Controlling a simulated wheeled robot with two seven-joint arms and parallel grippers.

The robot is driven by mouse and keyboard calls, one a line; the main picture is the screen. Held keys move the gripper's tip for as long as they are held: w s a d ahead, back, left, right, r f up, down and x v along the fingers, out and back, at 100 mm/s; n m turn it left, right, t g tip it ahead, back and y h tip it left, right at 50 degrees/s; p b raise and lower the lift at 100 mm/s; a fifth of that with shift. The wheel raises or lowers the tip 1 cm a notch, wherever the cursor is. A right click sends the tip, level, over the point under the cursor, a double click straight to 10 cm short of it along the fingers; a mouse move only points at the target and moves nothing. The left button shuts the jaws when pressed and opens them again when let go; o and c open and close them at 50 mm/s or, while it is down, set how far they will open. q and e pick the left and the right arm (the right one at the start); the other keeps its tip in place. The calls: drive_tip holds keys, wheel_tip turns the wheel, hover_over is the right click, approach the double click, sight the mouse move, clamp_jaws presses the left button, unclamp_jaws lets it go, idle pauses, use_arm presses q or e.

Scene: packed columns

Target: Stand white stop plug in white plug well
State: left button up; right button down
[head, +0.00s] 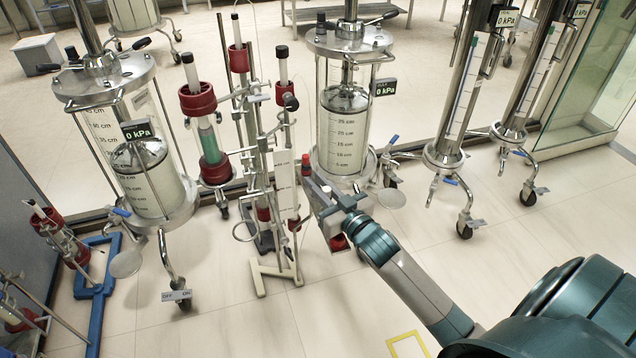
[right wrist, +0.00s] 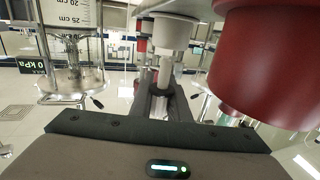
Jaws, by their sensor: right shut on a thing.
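My right gripper (head: 318,190) reaches in from the lower right to the stand of columns at the centre. Its dark fingers show in the right wrist view (right wrist: 166,100), closed on a small pale piece (right wrist: 165,76), which I take to be the white stop plug. The fingers and the small scale hide most of it. Just beyond the fingertips in that view is a pale grey-white stepped cylinder (right wrist: 173,35). I cannot tell whether it is the white plug well, or whether plug and cylinder touch. My left gripper is not in view.
A large red clamp cap (right wrist: 268,62) is close on the right of the wrist view. Slim columns with red collars (head: 238,60) stand beside the gripper. A wheeled glass column (head: 345,125) is just behind it. Floor at the front centre is clear.

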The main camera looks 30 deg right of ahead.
drive_tip(key=shift+p, duration=0.35)
idle(0.7)
drive_tip(key=shift+f+b, duration=0.65)
drive_tip(key=shift+f, duration=1.05)
idle(0.4)
drive_tip(key=shift+r, duration=0.1)
drive_tip(key=shift+r+p, duration=1.15)
drive_tip(key=shift+p, duration=0.2)
drive_tip(key=shift+r+p, duration=0.1)
drive_tip(key=shift+p, duration=0.9)
idle(1.5)
drive_tip(key=shift+f, duration=0.55)
idle(0.3)
